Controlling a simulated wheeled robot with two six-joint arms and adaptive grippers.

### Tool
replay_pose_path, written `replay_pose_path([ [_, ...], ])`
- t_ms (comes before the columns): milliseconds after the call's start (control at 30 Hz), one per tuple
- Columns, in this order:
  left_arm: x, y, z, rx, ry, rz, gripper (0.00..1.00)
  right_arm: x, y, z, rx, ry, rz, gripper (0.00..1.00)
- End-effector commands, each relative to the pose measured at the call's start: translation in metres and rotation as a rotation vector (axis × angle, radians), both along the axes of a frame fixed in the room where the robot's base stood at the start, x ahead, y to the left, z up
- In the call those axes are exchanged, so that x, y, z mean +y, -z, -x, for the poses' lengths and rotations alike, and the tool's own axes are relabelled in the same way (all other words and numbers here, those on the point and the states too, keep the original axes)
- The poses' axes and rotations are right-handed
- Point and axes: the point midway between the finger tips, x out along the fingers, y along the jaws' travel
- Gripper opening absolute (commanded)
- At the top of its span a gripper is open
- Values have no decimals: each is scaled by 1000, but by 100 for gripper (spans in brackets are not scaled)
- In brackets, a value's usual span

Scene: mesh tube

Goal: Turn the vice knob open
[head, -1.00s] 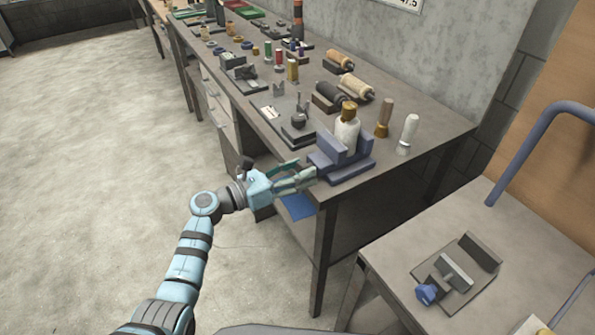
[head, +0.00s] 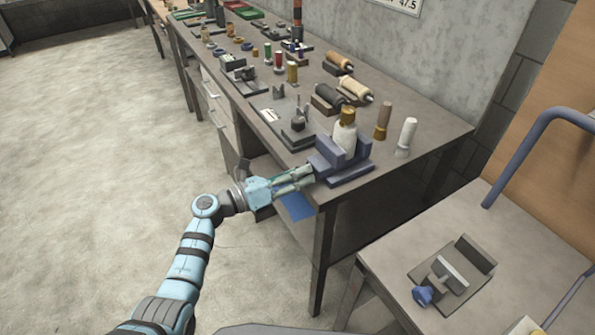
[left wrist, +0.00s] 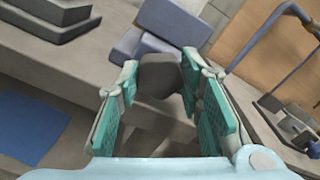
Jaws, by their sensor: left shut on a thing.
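The blue-purple vice (head: 345,178) stands at the near corner of the long workbench, with a white bottle-like piece with a brown top (head: 344,135) upright between its jaws. My left gripper (head: 308,173) reaches the vice's left side and is shut on the vice knob. In the left wrist view the dark grey knob (left wrist: 160,75) sits between the teal finger pads, in front of the vice body (left wrist: 150,45). The fingers hide the knob in the head view. My right gripper is not in view.
The workbench (head: 420,140) holds spools, small tools and two upright handled pieces right of the vice. A side table (head: 390,250) at the right carries a second, grey vice (head: 462,265) with a blue knob (head: 422,296). The floor at left is clear.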

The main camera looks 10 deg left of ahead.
Motion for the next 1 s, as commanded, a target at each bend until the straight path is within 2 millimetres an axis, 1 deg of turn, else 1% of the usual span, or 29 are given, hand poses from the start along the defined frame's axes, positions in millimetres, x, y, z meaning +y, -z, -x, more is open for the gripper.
replay_pose_path([
  [100,0,-2,0,68,0,48,6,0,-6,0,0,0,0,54],
  [400,0,-1,0,203,-1,147,6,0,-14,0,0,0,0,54],
  [600,0,0,-1,241,-1,174,6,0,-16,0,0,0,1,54],
  [1000,0,0,0,247,-1,180,6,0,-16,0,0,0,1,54],
])
